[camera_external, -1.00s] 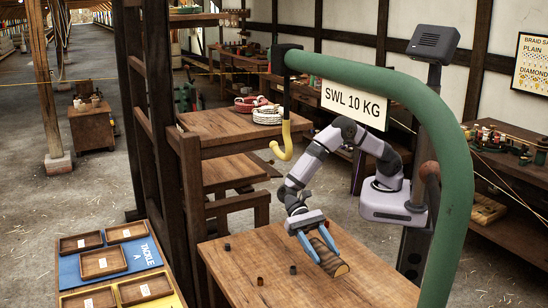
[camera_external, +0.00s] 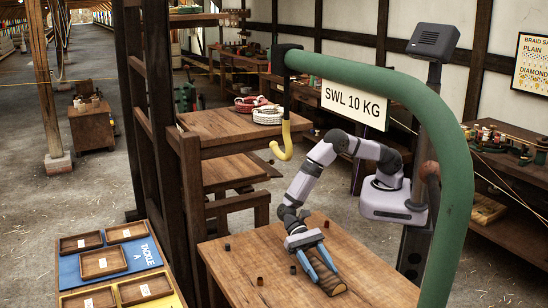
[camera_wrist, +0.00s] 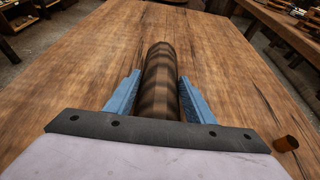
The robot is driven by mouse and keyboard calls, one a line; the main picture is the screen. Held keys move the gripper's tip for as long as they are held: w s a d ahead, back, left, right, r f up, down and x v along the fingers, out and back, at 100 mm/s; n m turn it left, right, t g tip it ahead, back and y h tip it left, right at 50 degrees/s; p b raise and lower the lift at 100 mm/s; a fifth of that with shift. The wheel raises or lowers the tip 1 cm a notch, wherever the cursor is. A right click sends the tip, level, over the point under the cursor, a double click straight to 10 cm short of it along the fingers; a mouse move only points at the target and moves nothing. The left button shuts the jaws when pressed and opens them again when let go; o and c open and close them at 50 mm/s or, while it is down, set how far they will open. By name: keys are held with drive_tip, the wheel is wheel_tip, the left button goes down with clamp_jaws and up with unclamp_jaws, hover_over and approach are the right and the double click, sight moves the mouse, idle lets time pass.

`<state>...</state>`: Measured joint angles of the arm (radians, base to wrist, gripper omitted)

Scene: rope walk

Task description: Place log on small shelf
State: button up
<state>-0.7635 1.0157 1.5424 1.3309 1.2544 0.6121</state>
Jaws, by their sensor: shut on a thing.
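A dark brown, banded log (camera_wrist: 158,82) lies lengthwise between the two blue fingers of my gripper (camera_wrist: 160,95) in the wrist view. The fingers are shut on its sides. In the external view my gripper (camera_external: 319,268) reaches low over the front wooden table (camera_external: 240,275), and the log's end (camera_external: 334,287) shows just beyond the fingertips. Whether the log touches the table is unclear. A wooden unit with stepped boards (camera_external: 228,168) stands behind the table, left of my arm; which board is the small shelf is unclear.
Small dark cups (camera_external: 260,281) stand on the table left of the gripper; one cup (camera_wrist: 286,144) is close by at the right in the wrist view. Trays (camera_external: 102,262) lie at left.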

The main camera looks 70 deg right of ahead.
drive_tip(key=shift+f, duration=0.15)
drive_tip(key=o, duration=1.3)
drive_tip(key=shift+o, duration=0.2)
drive_tip(key=shift+r, duration=0.2)
drive_tip(key=shift+o, duration=0.4)
drive_tip(key=b+v, duration=0.2)
drive_tip(key=v, duration=1)
drive_tip(key=shift+f, duration=0.15)
